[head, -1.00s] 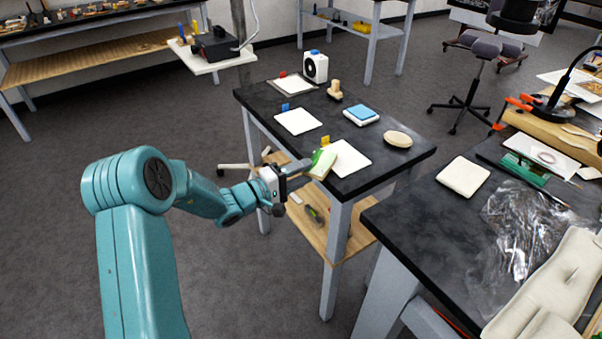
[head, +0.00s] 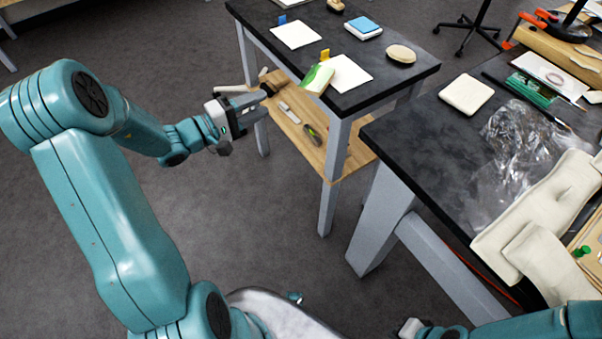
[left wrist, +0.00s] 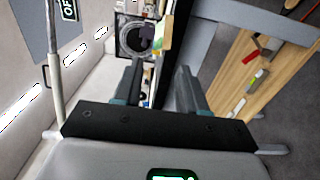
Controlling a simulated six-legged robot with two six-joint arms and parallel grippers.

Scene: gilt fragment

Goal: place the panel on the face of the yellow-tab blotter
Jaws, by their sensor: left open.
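The panel (head: 317,80) is a small slab with a green and a cream face. It overlaps the left edge of the white yellow-tab blotter (head: 350,76), near the table's front edge. I cannot tell whether it lies flat. The yellow tab (head: 325,55) stands at the blotter's back left. My left gripper (head: 270,93) is open and empty, left of the panel and apart from it. In the left wrist view the panel (left wrist: 164,38) shows small beyond the open fingers (left wrist: 160,75). Part of my right arm's end (head: 410,327) shows at the bottom; its fingers are unclear.
A blue-tab blotter (head: 297,34), a blue-topped block (head: 363,27) and an oval cream piece (head: 401,54) share the black table (head: 400,77). A wooden shelf (head: 310,133) with tools is below. A cluttered bench (head: 420,130) stands right. Open floor lies left.

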